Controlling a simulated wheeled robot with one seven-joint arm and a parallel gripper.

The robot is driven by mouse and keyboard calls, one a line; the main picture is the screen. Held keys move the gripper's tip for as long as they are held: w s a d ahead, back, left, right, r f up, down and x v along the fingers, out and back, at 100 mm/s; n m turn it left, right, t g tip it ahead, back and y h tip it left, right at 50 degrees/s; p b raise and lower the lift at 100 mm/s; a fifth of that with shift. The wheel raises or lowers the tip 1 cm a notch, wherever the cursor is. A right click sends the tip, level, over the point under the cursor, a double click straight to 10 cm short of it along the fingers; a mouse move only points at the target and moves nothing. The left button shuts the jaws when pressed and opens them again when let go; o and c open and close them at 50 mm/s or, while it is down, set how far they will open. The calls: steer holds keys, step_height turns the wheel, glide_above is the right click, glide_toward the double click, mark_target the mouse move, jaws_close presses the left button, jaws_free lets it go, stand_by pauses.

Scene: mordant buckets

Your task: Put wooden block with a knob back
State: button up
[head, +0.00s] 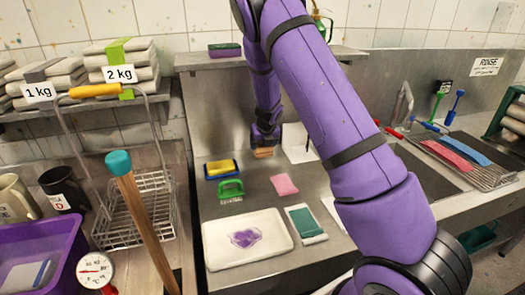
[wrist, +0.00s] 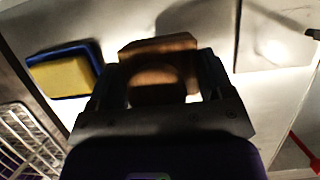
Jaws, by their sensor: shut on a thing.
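The wooden block with a knob (head: 264,152) is at the far part of the steel counter, just below my gripper (head: 264,138). In the wrist view the brown block (wrist: 158,46) sits between the two fingers of my gripper (wrist: 160,90), which are shut on it. The block's round knob appears dark between the fingers. Whether the block touches the counter is hard to tell. My purple arm reaches over the counter from the right and hides part of it.
Left of the block lies a yellow sponge in a blue tray (head: 221,168). Nearer are a green brush (head: 231,190), a pink cloth (head: 284,185), a white tray with a purple stain (head: 222,261) and a green-white pad (head: 306,224). A white sheet (head: 299,143) is right of the block.

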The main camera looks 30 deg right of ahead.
mark_target(262, 150)
steer(key=shift+w, duration=0.3)
steer(key=shift+w+d+f, duration=0.1)
steer(key=shift+w+f, duration=0.05)
steer(key=shift+f, duration=1.65)
steer(key=shift+f, duration=0.15)
steer(key=o, duration=1)
steer(key=v, duration=1.2)
